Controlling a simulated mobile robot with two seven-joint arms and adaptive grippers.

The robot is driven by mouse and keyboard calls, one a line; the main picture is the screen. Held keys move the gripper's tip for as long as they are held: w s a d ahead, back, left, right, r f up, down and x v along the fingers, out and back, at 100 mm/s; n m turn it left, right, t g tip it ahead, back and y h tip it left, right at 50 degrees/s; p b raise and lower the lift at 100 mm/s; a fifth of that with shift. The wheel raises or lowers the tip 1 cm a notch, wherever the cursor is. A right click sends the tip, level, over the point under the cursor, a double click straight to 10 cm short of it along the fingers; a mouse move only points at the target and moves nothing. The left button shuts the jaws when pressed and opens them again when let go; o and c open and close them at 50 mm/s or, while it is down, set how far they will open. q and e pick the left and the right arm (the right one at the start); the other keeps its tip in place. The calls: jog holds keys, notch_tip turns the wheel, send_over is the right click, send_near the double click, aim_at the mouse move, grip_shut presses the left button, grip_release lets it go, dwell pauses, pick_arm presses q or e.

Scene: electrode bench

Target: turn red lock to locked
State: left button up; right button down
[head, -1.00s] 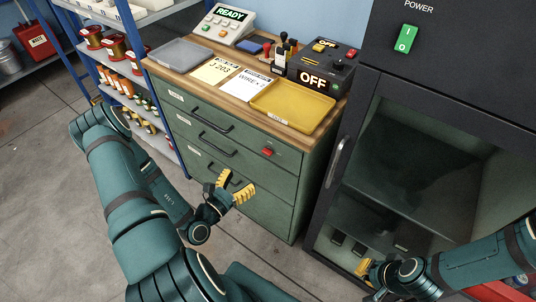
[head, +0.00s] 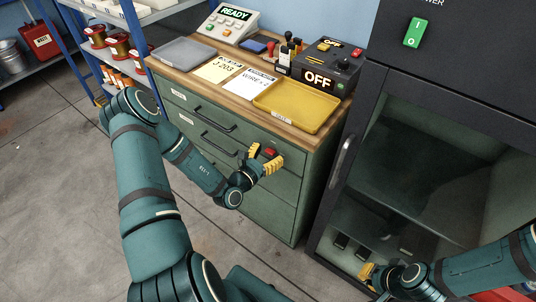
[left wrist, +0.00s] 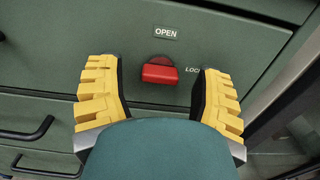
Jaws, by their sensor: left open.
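The red lock (head: 270,152) is on the right side of the green drawer cabinet's front; it also shows in the left wrist view (left wrist: 160,74). Its red handle lies level, below an OPEN label (left wrist: 165,33), with a partly hidden label beginning LOC (left wrist: 192,70) to its right. My left gripper (head: 264,160) is open in front of the lock. In the left wrist view its yellow fingers stand on either side of the handle, apart from it. My right gripper (head: 368,275) is low at the right, near the dark cabinet; its jaw state is unclear.
The green cabinet (head: 225,165) carries a yellow tray (head: 297,106), a grey tray (head: 183,51), papers and a black box reading OFF (head: 322,67). A dark glass-doored cabinet (head: 346,165) stands close at the right. Black drawer handles (head: 216,122) stick out left of the lock.

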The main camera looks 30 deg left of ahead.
pick_arm(q)
grip_shut()
jog(key=shift+n+p, duration=0.5)
jog(key=shift+p, duration=0.4)
grip_release()
jog(key=s, duration=1.2)
jog(key=shift+a, duration=0.45)
